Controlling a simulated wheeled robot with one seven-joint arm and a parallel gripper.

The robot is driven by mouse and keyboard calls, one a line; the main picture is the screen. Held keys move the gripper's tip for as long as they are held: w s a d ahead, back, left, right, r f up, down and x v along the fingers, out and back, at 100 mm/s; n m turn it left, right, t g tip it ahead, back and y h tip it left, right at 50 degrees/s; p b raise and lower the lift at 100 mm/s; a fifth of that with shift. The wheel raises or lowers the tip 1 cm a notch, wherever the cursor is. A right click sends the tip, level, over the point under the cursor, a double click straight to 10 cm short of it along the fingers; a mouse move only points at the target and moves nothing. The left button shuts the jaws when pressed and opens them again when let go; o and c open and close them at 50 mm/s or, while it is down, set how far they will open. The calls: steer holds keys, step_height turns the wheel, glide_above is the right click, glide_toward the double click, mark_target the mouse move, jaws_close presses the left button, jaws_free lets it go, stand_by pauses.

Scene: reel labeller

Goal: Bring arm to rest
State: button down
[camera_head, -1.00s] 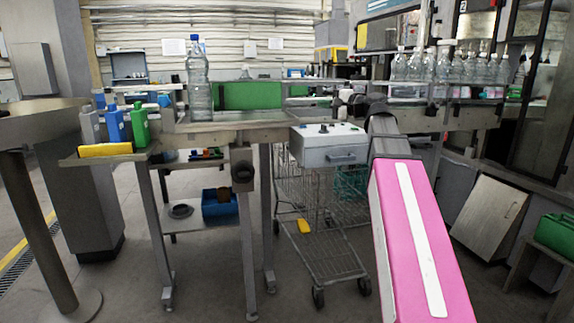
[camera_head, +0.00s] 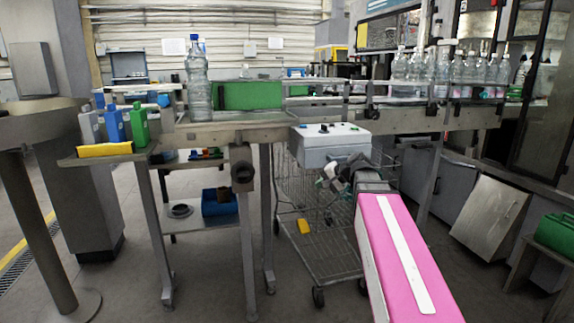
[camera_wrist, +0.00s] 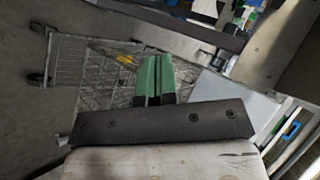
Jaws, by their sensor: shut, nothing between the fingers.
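My arm, with a pink link, comes up from the bottom right in the head view. My gripper (camera_head: 330,176) is below the white control box (camera_head: 329,140) and in front of the wire cart (camera_head: 318,225). In the wrist view the two green fingers of my gripper (camera_wrist: 154,65) lie side by side, shut and empty. The wire cart shows behind them in the wrist view (camera_wrist: 95,68). No object is held.
A clear bottle (camera_head: 198,85) stands on the conveyor table to the left. A tray with a yellow block (camera_head: 104,149) and several small bottles sticks out at the left. A blue bin (camera_head: 218,202) sits on a lower shelf. The floor at the front is clear.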

steer(key=s+d+f+n+g+h, duration=0.1)
steer(key=s+f, duration=0.4)
steer(key=f, duration=0.5)
steer(key=s+d+f+n+g+h, duration=0.2)
steer(key=s+f+h, duration=0.3)
steer(key=f, duration=0.5)
steer(key=s+d+f+n+g+h, duration=0.2)
steer(key=s+f, duration=0.5)
steer(key=f, duration=0.4)
steer(key=shift+s+d+g+h, duration=0.15)
steer(key=shift+d+g+h, duration=0.25)
steer(key=shift+d+g, duration=0.3)
